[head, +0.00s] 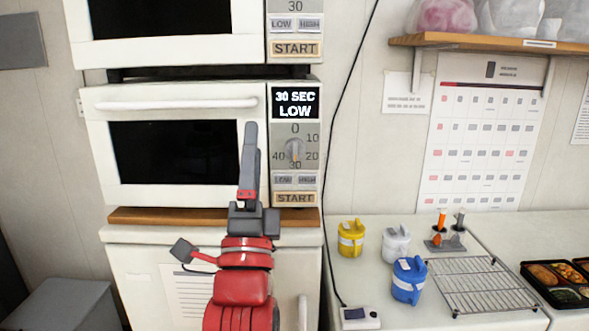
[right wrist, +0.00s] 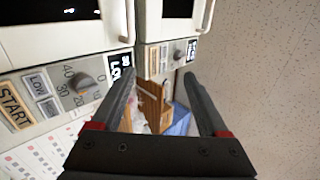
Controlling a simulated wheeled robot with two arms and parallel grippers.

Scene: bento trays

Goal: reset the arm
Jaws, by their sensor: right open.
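My right arm rises red and grey from the bottom of the head view. Its gripper (head: 250,135) points up in front of the lower microwave (head: 95,155), between the dark door window and the control panel. The fingers overlap edge-on there, but the right wrist view shows the gripper (right wrist: 162,85) open, with nothing between the fingers. I cannot tell whether it touches the microwave. The panel display (head: 296,102) reads 30 SEC LOW, above a dial (head: 295,149) and a START button (head: 295,198). My left gripper is out of view.
An upper microwave (head: 245,50) sits above the lower one. Right of them, the counter holds yellow (head: 350,238), white (head: 396,243) and blue (head: 408,280) containers, a wire rack (head: 485,288) and a black bento tray (head: 541,290). A shelf (head: 480,42) with bags hangs above.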

